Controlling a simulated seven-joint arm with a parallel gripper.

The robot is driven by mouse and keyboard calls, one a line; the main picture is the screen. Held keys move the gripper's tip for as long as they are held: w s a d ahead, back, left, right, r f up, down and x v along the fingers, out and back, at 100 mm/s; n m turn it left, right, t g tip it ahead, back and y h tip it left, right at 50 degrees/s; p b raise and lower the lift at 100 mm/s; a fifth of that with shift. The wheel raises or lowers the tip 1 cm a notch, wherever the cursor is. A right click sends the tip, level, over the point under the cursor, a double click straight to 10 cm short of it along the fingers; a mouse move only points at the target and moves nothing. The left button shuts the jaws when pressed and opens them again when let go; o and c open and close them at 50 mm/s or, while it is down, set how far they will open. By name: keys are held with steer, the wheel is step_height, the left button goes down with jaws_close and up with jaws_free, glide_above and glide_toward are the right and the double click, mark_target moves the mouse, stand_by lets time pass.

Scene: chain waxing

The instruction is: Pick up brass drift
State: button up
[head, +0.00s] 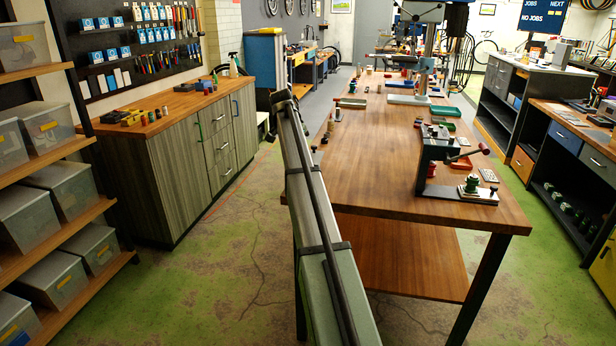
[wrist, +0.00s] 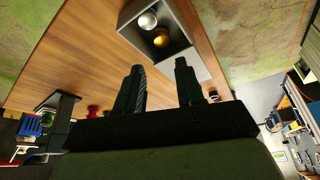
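In the wrist view a small grey open-topped box (wrist: 128,22) stands on the wooden table near its edge. Inside it a round brass-coloured end (wrist: 161,38), which may be the brass drift, shows beside a round silver end (wrist: 147,20). The full shape of both pieces is hidden in the box. My gripper (wrist: 160,68) is open, with its two dark fingers apart and nothing visible between them. The box lies just beyond the fingertips in the picture, without visible contact. I cannot make out the brass piece or my fingertips in the head view.
The long wooden table (head: 375,150) has a wide clear middle. A dark vise-like tool (head: 436,155) stands at its right edge, with a small green-topped part (head: 472,184) in front. A drill press (head: 424,75) stands farther back. A wooden-topped cabinet (head: 190,150) is at left, across a floor gap.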

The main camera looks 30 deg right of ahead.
steer(key=x, duration=1.2)
steer(key=shift+w+f, duration=0.1)
steer(key=shift+f, duration=0.1)
steer(key=shift+c, duration=0.4)
jaws_close()
